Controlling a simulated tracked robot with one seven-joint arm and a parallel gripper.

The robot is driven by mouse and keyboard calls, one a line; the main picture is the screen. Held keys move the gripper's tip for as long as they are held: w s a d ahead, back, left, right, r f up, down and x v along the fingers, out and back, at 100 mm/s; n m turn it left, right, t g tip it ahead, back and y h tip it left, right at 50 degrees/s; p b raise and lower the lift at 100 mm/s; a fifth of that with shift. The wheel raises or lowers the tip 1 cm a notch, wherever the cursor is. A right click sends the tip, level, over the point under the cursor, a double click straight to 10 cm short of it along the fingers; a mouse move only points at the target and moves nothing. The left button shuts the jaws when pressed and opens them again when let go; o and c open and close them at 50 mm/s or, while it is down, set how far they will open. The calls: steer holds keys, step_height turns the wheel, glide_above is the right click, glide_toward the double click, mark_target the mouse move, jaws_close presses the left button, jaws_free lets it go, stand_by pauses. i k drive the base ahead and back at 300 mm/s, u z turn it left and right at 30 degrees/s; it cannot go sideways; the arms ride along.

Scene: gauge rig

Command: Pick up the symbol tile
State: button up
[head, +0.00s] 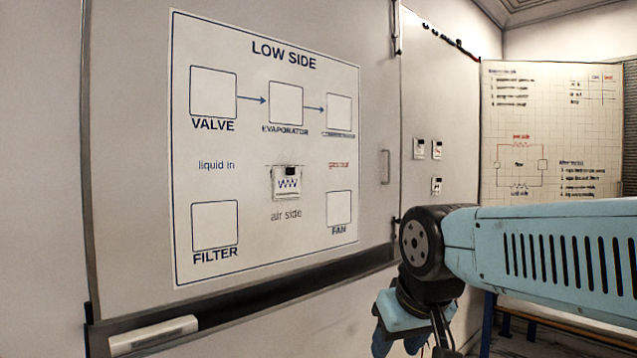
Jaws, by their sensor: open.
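A symbol tile (287,184), white with a dark zigzag mark, is on the LOW SIDE diagram sheet (265,235) in the head view, above the words "air side". Three more small symbol tiles are on the panel to the right: an upper left one (419,148), an upper right one (437,149) and a lower one (436,186). My gripper (400,343) is low in the view, below and to the right of the zigzag tile and apart from it. It is open. Its fingertips are partly cut off by the bottom edge, and nothing shows in it.
The sheet has empty boxes for valve, evaporator, filter and fan, and one with an unreadable label. A dark ledge (255,297) runs below the board, with a white eraser-like block (153,336) on its left end. A door handle (385,167) sticks out right of the sheet.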

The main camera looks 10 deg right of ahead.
mark_target(285, 180)
steer(key=u, duration=0.25)
steer(key=i, duration=0.15)
steer(key=z, duration=2.05)
steer(key=k, duration=0.8)
steer(key=u, duration=2.75)
steer(key=k, duration=0.1)
steer(key=z, duration=0.7)
steer(key=i, duration=0.5)
